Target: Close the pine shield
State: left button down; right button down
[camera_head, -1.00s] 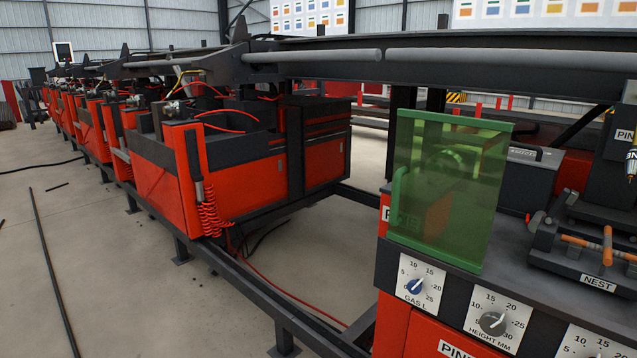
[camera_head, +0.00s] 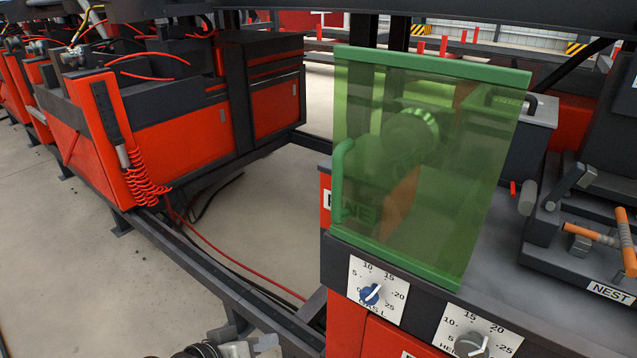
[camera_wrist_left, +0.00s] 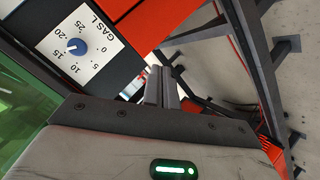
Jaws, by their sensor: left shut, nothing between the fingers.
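The pine shield (camera_head: 425,165) is a see-through green panel with solid green top and bottom rails. It stands upright at the left end of the pine bench, beside the nest (camera_head: 590,255), which is uncovered. Its green handle (camera_head: 340,185) runs up the left edge. My left gripper (camera_head: 262,344) shows only partly at the bottom edge, below and left of the shield, apart from the handle. In the left wrist view its fingers (camera_wrist_left: 161,75) are together and empty, near the gas dial (camera_wrist_left: 77,46). Green panel shows at that view's left edge (camera_wrist_left: 22,110). My right gripper is out of view.
The gas dial (camera_head: 370,294) and height dial (camera_head: 472,342) sit on the bench front below the shield. A dark rail (camera_head: 215,265) runs along the floor to the left. Red machines (camera_head: 175,125) stand beyond. The space left of the handle is clear.

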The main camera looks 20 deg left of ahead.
pick_arm(q)
jog(key=w+a+r+n+h+b, duration=0.1)
jog(key=w+a+r+h, duration=0.15)
jog(key=r, duration=0.65)
jog(key=w+a+r+n+h, duration=0.15)
jog(key=r+h, duration=0.25)
jog(key=r, duration=0.5)
jog(key=w+a+r+n+h+b, duration=0.1)
jog(key=a+r+n+h, duration=0.15)
jog(key=r, duration=0.65)
jog(key=w+d+p, duration=0.3)
jog(key=w+d, duration=0.1)
jog(key=d, duration=0.7)
jog(key=shift+w+d+f+m, duration=0.2)
jog(key=shift+w+d+m, duration=0.1)
jog(key=shift+d+m, duration=0.1)
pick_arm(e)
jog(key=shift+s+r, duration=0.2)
pick_arm(q)
jog(key=shift+h, duration=0.3)
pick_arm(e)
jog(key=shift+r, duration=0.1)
